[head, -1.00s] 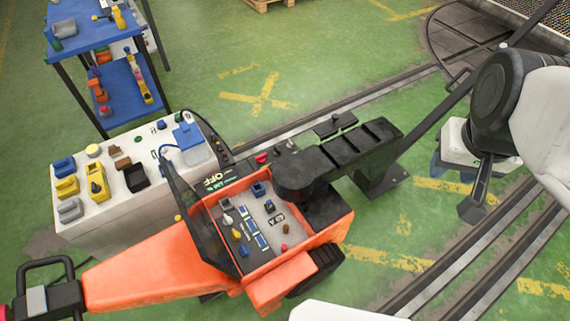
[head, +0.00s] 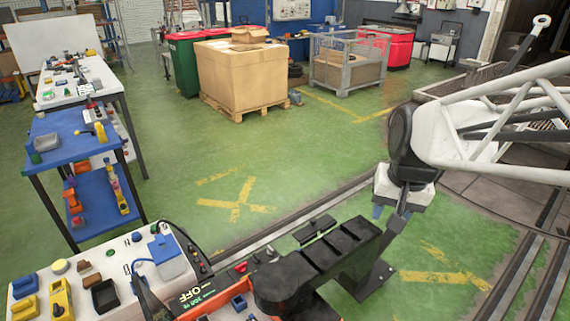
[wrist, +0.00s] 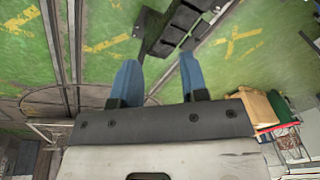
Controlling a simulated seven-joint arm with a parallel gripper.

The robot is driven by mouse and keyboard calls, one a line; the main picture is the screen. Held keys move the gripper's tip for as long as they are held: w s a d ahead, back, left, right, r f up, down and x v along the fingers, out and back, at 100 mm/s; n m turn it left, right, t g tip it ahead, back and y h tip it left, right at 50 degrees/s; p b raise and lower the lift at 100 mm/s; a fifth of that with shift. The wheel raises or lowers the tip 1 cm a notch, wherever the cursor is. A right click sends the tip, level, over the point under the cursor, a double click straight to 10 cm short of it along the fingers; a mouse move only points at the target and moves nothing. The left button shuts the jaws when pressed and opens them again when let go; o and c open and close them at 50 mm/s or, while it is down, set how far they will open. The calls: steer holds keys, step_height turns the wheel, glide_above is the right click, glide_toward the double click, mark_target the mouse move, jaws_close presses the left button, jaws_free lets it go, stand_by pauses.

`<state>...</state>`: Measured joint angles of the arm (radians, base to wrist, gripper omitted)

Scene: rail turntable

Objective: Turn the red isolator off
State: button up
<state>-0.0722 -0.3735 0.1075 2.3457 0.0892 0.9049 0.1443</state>
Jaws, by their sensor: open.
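A small red knob (head: 240,267), which may be the red isolator, sits on the dark edge of the orange machine beside the "OFF" lettering. Its handle position is too small to tell. In the wrist view my gripper's two blue fingers (wrist: 160,65) are spread apart, with only floor and part of the black arm beyond. The red knob does not show in the wrist view.
The black stepped arm (head: 335,250) stands between the knob and my gripper. A white control bench (head: 120,290) with several switches is at the lower left. A blue shelf trolley (head: 50,165) stands behind it. Green floor (head: 290,150) is clear beyond the rails.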

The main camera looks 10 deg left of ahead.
steer(key=w+a+f+m+g+y, duration=0.1)
steer(key=w+a+f, duration=0.6)
steer(key=w, duration=0.3)
steer(key=w+a+f+m+g, duration=0.1)
steer(key=w+a+f, duration=0.55)
steer(key=w, duration=0.35)
steer(key=w+a+f+m+g+y, duration=0.1)
steer(key=w+a+f, duration=0.55)
steer(key=w, duration=0.35)
steer(key=m+g, duration=0.2)
steer(key=m, duration=0.3)
glide_above(241, 264)
steer(key=w+d, duration=0.2)
step_height(241, 264, down, 42)
steer(key=shift+d, duration=0.15)
steer(key=shift+x, duration=3.85)
